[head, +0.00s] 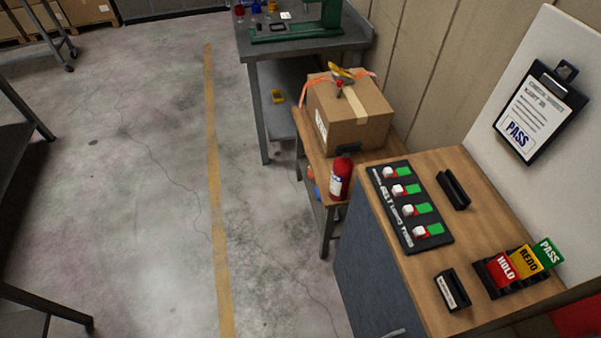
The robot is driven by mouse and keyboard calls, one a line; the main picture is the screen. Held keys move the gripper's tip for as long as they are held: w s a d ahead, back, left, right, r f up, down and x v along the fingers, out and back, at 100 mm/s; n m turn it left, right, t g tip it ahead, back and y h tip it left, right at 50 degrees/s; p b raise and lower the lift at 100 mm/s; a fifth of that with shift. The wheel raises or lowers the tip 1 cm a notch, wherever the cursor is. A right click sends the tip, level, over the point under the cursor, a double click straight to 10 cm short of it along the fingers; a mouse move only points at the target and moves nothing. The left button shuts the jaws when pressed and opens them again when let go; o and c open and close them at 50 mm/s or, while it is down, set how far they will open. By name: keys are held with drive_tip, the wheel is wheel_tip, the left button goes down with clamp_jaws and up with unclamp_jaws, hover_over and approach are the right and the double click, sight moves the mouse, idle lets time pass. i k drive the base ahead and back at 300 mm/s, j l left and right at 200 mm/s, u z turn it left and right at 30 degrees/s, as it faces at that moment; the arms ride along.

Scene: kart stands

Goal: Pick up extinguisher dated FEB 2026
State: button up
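One red fire extinguisher (341,179) with a white label stands upright near the front edge of a small wooden table (313,160). The label is too small to read, so I cannot tell its date. Another red piece with a black or yellow top (339,88) shows on the cardboard box behind, and I cannot tell what it is. My gripper is not in view.
A cardboard box (358,110) stands behind the extinguisher. A wooden-topped cabinet (460,275) with a black switch panel (408,230) and HOLD, REDO and PASS cards (526,262) is at right. Open concrete floor (150,200) lies left; a grey workbench (300,47) stands behind.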

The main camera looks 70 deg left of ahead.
sight(343, 165)
drive_tip(key=u, duration=2.05)
drive_tip(key=j, duration=0.3)
drive_tip(key=i+j, duration=1)
drive_tip(key=i, duration=0.2)
drive_tip(key=i+l, duration=0.15)
drive_tip(key=l, duration=0.2)
drive_tip(key=i+l, duration=0.2)
drive_tip(key=l, duration=0.15)
